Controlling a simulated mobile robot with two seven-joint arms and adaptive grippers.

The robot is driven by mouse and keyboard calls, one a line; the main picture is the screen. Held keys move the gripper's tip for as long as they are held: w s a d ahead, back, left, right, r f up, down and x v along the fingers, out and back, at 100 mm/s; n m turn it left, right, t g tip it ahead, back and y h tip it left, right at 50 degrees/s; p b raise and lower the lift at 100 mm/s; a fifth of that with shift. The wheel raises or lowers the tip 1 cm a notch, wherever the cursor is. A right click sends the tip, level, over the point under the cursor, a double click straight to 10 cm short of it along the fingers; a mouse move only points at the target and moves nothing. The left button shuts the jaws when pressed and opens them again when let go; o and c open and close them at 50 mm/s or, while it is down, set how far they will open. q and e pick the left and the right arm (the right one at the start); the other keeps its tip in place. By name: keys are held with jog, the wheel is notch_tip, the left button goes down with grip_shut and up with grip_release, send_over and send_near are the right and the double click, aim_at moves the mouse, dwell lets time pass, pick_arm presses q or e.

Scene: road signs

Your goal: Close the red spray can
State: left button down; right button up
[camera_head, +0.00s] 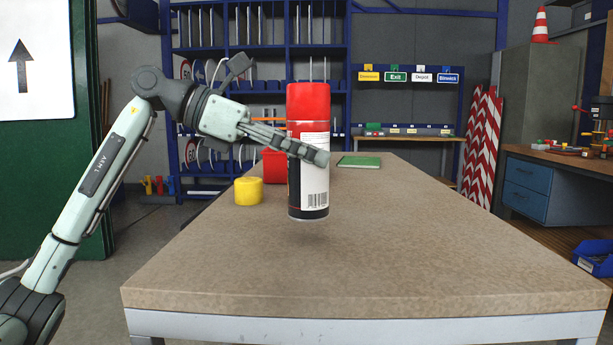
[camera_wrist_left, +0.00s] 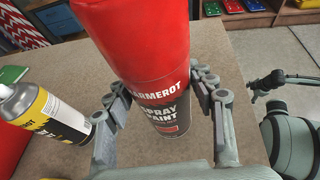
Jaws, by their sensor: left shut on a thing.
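The red spray can (camera_head: 309,180) is upright in the head view, with a red cap (camera_head: 308,101) on its top. It also fills the middle of the left wrist view (camera_wrist_left: 165,85). My left gripper (camera_head: 318,157) is shut around the can's body, with fingers on both sides of it. The can seems to be slightly above the table, with a soft shadow below it. Part of my right arm (camera_wrist_left: 293,140) shows at the right of the left wrist view; its jaw state is unclear.
A yellow cap (camera_head: 248,191) stands left on the table (camera_head: 400,250). A red object (camera_head: 275,166) and a green book (camera_head: 359,162) are farther back. A yellow-and-white spray can (camera_wrist_left: 45,112) shows in the left wrist view. The table's front and right are clear.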

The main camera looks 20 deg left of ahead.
aim_at(307, 176)
pick_arm(q)
notch_tip(307, 176, down, 3)
jog(key=shift+f, duration=0.45)
pick_arm(e)
jog(key=shift+s+a+r, duration=0.1)
jog(key=shift+s+r, duration=0.2)
jog(key=shift+r, duration=0.1)
pick_arm(q)
jog(key=shift+f, duration=0.15)
pick_arm(e)
jog(key=shift+f, duration=0.15)
pick_arm(q)
jog(key=c, duration=1)
grip_release()
jog(key=o, duration=0.4)
pick_arm(e)
jog(key=shift+w+r, duration=0.15)
jog(key=shift+r, duration=0.25)
jog(key=shift+r, duration=0.1)
